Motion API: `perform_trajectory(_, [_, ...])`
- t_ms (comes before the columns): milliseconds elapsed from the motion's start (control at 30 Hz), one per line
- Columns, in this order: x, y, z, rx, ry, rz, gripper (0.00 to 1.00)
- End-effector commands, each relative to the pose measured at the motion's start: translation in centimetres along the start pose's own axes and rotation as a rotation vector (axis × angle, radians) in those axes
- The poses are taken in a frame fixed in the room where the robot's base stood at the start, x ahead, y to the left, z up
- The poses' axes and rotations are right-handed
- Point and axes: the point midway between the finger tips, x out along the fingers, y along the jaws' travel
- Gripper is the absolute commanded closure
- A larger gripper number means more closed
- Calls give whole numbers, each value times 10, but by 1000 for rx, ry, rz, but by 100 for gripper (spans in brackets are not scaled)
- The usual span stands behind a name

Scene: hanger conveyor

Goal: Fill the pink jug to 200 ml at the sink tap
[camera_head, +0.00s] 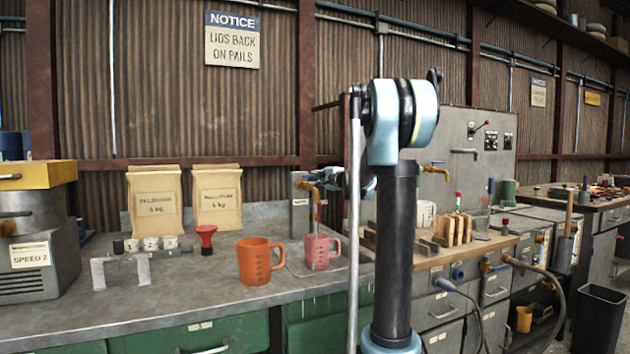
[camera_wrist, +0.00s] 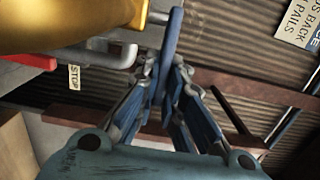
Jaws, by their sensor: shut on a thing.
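The pink jug (camera_head: 318,254) stands upright on the sink counter, directly below the brass sink tap (camera_head: 308,187). Its inside and water level cannot be read from here. In the wrist view my gripper (camera_wrist: 163,85) is shut on a slim blue lever (camera_wrist: 173,35), beside the large brass tap body (camera_wrist: 60,25). A thin line shows between the spout and the jug; I cannot tell whether it is running water.
An orange jug (camera_head: 258,262) stands just left of the pink one. A red funnel (camera_head: 206,238), a grey metal bracket (camera_head: 121,268) and two paper sacks (camera_head: 155,200) are further left. A wooden rack (camera_head: 458,230) is to the right.

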Motion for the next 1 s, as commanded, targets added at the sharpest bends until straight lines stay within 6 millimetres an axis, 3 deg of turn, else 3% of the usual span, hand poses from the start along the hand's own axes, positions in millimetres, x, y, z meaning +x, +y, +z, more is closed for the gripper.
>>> perform_trajectory(67, [-1, 2, 1, -4, -2, 2, 100])
perform_trajectory(100, [-1, 2, 1, -4, -2, 2, 89])
perform_trajectory(200, [-1, 2, 1, -3, -2, 1, 70])
perform_trajectory(667, [-9, 0, 0, -1, 1, 0, 70])
perform_trajectory(1000, [-63, 2, 0, -1, 1, 1, 70])
